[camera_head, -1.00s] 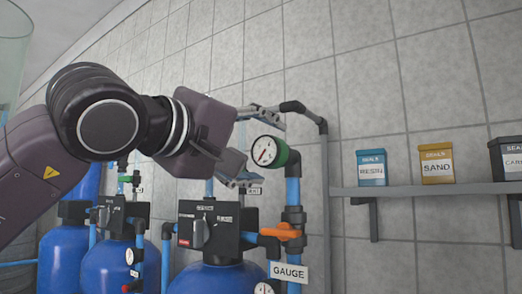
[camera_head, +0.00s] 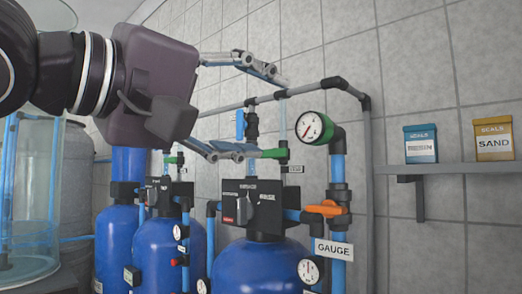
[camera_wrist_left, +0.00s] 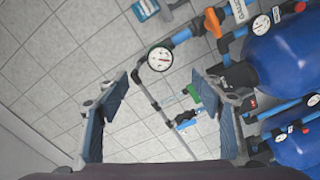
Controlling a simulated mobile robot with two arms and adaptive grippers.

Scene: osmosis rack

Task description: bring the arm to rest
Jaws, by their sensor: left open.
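My left arm comes in from the upper left in the head view. My left gripper (camera_head: 255,107) is open and empty, with its two fingers spread one above the other. The fingers point right, in front of the pipework and to the left of the round gauge (camera_head: 314,128). In the left wrist view the open fingers (camera_wrist_left: 160,118) frame bare wall tiles and a pipe, and the gauge (camera_wrist_left: 160,58) shows above them. My right gripper is in neither view.
Blue tanks (camera_head: 262,264) with black valve heads stand below the gripper. An orange-handled valve (camera_head: 325,208) sits under the gauge. A shelf (camera_head: 450,169) at right holds a blue RESIN box (camera_head: 420,145) and a yellow SAND box (camera_head: 493,139). A clear cylinder (camera_head: 30,200) stands at left.

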